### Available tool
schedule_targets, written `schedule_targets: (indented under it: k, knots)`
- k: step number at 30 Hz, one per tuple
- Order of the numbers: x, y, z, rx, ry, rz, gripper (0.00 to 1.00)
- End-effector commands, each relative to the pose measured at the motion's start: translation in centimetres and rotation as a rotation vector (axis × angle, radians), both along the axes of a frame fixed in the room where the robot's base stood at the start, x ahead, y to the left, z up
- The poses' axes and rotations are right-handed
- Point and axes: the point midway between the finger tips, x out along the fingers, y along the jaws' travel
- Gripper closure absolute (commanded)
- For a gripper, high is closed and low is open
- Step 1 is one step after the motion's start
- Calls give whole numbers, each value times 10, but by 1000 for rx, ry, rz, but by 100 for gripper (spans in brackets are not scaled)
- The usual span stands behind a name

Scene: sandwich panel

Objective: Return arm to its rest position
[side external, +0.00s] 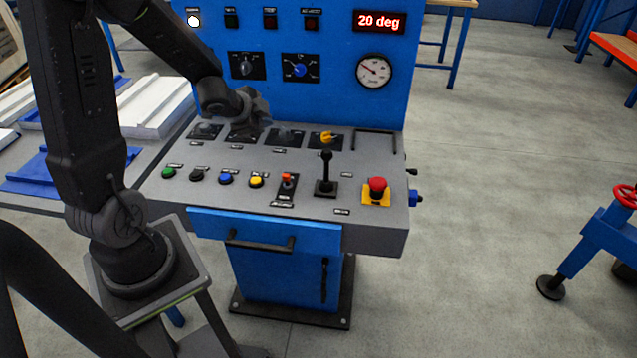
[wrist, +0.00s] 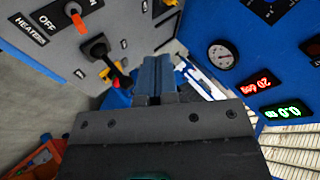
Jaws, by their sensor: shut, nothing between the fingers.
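My arm bends over the left side of the control console (side external: 335,218) in the side view. My gripper (side external: 262,112) is above the back row of knobs on the grey desk, close to the blue upright panel (side external: 335,45). In the wrist view the fingers (wrist: 157,76) are together, with nothing seen between them. The gripper is small and dark in the side view, and its exact gap to the knobs beneath cannot be told.
A black lever (side external: 326,172), a red mushroom button (side external: 377,187) and a yellow knob (side external: 327,138) stand on the desk. A red display (side external: 380,21) reads 20 deg. A blue stand (side external: 598,245) is at the right. Floor between it and the console is clear.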

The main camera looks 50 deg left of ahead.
Motion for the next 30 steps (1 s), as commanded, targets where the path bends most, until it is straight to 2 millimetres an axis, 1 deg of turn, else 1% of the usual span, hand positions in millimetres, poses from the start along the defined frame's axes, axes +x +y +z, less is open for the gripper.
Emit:
schedule_targets:
  k: [1,3,5,6,8,9,11,12,15,18,21,24,30]
  knots:
    - [1,-14,24,5,-19,59,100]
    - [-4,-33,48,-17,-29,153,100]
    - [-12,-51,67,-52,-39,227,100]
    - [-19,-64,78,-83,-40,272,100]
    - [-31,-86,93,-141,-39,333,100]
    - [-41,-101,101,-187,-35,368,100]
    - [-59,-125,111,-262,-18,411,100]
    - [-71,-141,117,-316,-3,432,100]
    - [-101,-177,128,-442,50,462,100]
    - [-128,-205,134,-543,109,469,100]
    - [-145,-222,137,-606,153,465,100]
    - [-154,-229,138,-635,179,464,100]
    - [-155,-231,139,-641,185,466,100]
